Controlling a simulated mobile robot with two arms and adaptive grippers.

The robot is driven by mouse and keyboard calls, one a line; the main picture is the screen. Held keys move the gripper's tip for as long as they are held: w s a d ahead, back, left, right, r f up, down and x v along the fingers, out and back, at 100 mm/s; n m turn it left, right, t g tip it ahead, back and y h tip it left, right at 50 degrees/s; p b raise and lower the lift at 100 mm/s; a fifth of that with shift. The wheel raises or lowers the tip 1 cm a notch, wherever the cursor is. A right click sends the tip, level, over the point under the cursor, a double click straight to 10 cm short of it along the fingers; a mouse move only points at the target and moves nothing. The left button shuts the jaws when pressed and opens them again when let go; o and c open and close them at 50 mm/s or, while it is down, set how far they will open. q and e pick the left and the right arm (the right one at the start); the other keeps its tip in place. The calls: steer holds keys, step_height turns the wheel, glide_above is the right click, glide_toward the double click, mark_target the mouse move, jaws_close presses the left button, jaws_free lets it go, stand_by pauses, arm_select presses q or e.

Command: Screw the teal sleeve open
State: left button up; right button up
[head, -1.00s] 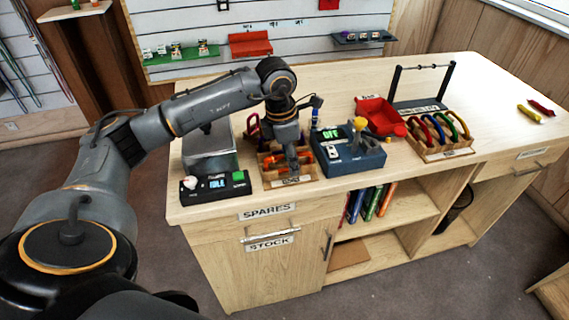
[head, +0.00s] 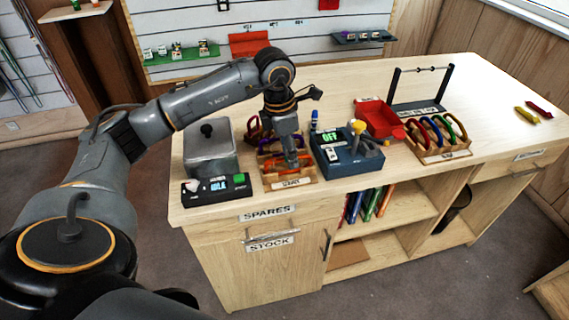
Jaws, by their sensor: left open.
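My left gripper (head: 291,160) points down over a small wooden tray (head: 294,184) at the front of the counter. It is open, with its fingertips low among the tray's contents. An orange carabiner (head: 272,168) shows in the tray beside the fingers. The gripper covers much of the tray, and I cannot make out a teal sleeve there. Several coloured carabiners (head: 437,128) stand in a wooden rack (head: 446,155) to the right. My right gripper is not in view.
A grey box with a black knob (head: 208,150) and a control panel (head: 216,189) stand left of the tray. A blue device with a green display (head: 346,154) stands close on its right. A red bin (head: 380,119) lies behind. The counter's right end is mostly clear.

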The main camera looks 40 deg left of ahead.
arm_select(q)
steer(key=shift+s+d, duration=0.45)
steer(key=shift+d, duration=0.1)
stand_by(0.4)
steer(key=shift+f, duration=0.25)
steer(key=shift+f+b, duration=1.2)
steer(key=shift+w+a, duration=0.5)
steer(key=shift+a, duration=0.05)
steer(key=shift+r, duration=0.1)
steer(key=shift+s+r+p, duration=0.1)
steer(key=shift+r+p, duration=0.7)
steer(key=shift+r, duration=0.6)
